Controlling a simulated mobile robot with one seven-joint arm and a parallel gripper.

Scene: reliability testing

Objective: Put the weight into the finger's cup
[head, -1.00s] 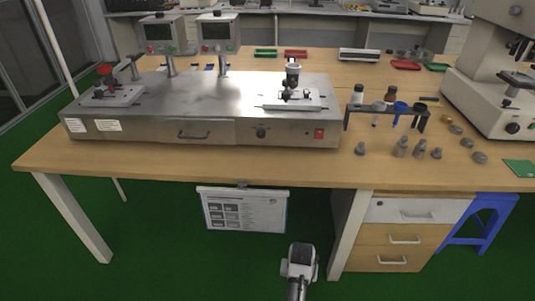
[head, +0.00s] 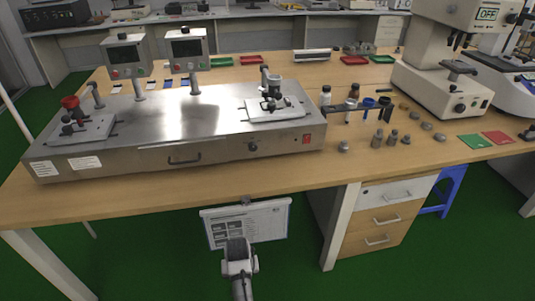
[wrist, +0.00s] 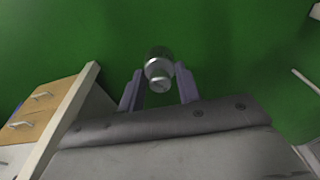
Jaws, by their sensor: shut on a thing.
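My gripper (wrist: 158,80) is shut on a small metal weight (wrist: 158,66), a grey cylinder between its two fingers in the wrist view. The steel testing machine (head: 215,125) stands on the table, well above and beyond my gripper. It has a right fixture (head: 272,100) with a cup-like grey part on top and a left fixture (head: 78,127) with a red top. I cannot tell which part is the finger's cup.
The wooden table's front edge (head: 140,199) and a hanging paper sheet (head: 245,223) are near my gripper. Several loose weights (head: 390,138) stand right of the machine, by a bottle rack (head: 365,105). A drawer cabinet (head: 385,215) is under the table. Green floor is open in front.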

